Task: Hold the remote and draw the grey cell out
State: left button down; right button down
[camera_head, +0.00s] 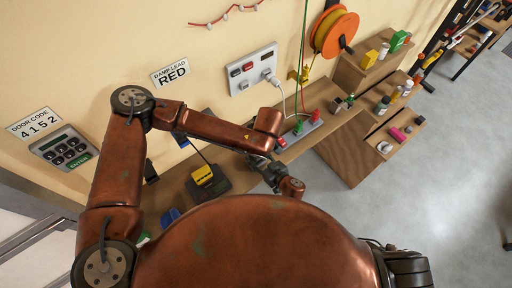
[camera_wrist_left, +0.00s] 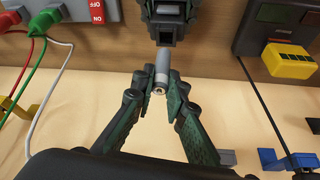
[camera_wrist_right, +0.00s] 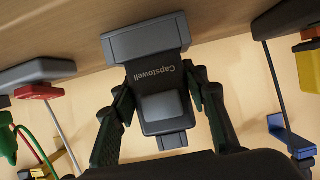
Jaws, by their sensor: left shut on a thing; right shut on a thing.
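In the left wrist view the fingertips of my left gripper (camera_wrist_left: 160,85) are shut on a slim grey cell (camera_wrist_left: 163,62). Its metal end faces the camera. Its other end meets a dark housing (camera_wrist_left: 166,32) held in dark green fingers; how deep it sits is hidden. In the right wrist view my right gripper (camera_wrist_right: 158,85) is shut on a dark remote (camera_wrist_right: 155,75) lettered "Capstowell", with a wide grey block at its top and a short stub at its bottom. In the head view the hands crowd together above the bench (camera_head: 270,172), and the remote is hard to make out.
A black device with a yellow block (camera_head: 203,175) lies left of the hands. A power strip (camera_head: 300,130) with red and green plugs lies right of them, its cables hanging near. The wall with keypad (camera_head: 65,148) and switch panel (camera_head: 253,69) stands behind. Shelves stand right.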

pick_arm(q)
jog(key=shift+r, duration=1.1)
pick_arm(e)
jog(key=c, duration=1.1)
grip_release()
jog(key=shift+o, duration=0.4)
jog(key=o, duration=0.4)
jog(key=shift+c, duration=0.2)
jog(key=o, duration=0.4)
jog(key=shift+o, duration=0.2)
jog(key=shift+o, duration=1.1)
